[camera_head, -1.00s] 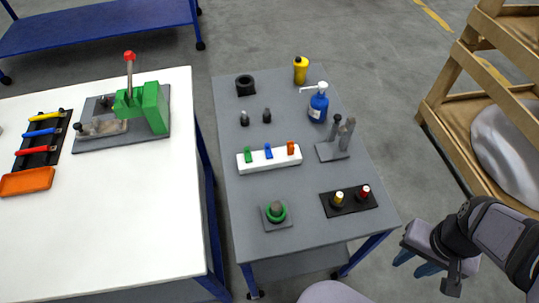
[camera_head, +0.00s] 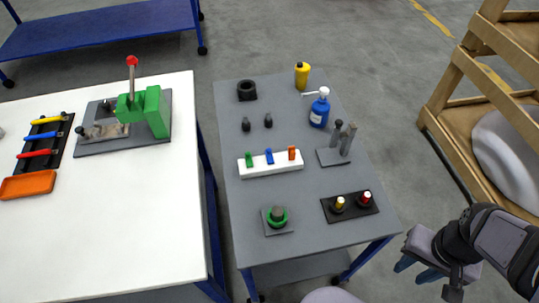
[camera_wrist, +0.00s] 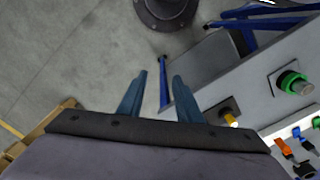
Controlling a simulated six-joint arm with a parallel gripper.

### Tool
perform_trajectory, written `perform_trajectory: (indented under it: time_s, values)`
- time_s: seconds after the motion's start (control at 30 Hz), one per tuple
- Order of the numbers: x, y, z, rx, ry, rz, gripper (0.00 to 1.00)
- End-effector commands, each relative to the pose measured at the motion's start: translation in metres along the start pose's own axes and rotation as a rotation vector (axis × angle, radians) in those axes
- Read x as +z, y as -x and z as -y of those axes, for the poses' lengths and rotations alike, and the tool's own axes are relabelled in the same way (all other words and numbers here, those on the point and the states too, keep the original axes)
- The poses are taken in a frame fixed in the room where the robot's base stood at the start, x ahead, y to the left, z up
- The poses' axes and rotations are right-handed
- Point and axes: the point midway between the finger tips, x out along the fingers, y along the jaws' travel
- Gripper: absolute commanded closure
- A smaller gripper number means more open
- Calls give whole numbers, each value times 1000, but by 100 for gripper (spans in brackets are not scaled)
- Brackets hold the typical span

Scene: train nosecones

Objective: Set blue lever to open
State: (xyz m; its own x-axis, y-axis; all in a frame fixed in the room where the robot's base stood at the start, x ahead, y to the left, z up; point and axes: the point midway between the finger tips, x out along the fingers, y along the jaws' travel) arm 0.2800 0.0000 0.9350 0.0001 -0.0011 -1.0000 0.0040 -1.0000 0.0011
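The blue lever (camera_head: 269,156) stands in the middle of a white block (camera_head: 272,171) on the grey table, between a green lever (camera_head: 249,160) and an orange lever (camera_head: 291,153). All three look upright in the head view. The levers also show small at the right edge of the wrist view, where I cannot tell their positions well. My gripper (camera_head: 421,272) is off the table's front right corner, well apart from the block. In the wrist view its two blue fingers (camera_wrist: 159,85) are spread with nothing between them.
On the grey table are a green ring button (camera_head: 277,217), a black plate with two knobs (camera_head: 350,205), grey posts on a plate (camera_head: 341,149), a blue bottle (camera_head: 319,112) and a yellow container (camera_head: 302,75). A white table (camera_head: 110,225) stands left and a wooden rack (camera_head: 455,90) right.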

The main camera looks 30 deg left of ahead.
Motion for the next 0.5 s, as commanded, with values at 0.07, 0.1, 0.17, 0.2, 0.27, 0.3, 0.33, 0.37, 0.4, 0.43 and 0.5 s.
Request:
perform_trajectory:
  time_s: [0.07,0.1,0.17,0.2,0.27,0.3,0.33,0.37,0.4,0.43,0.5]
  values:
    - [0,0,0,0,1,0,68]
    - [-2,0,1,0,4,-1,68]
    - [-6,0,4,1,14,-6,68]
    - [-11,-1,6,1,25,-11,68]
    - [-23,0,14,2,51,-23,68]
    - [-33,0,21,3,74,-33,68]
    - [-42,0,27,3,94,-43,68]
    - [-52,0,36,3,118,-53,68]
    - [-66,1,49,2,151,-70,68]
    - [-78,1,60,1,179,-84,68]
    - [-104,2,94,-4,253,-119,68]
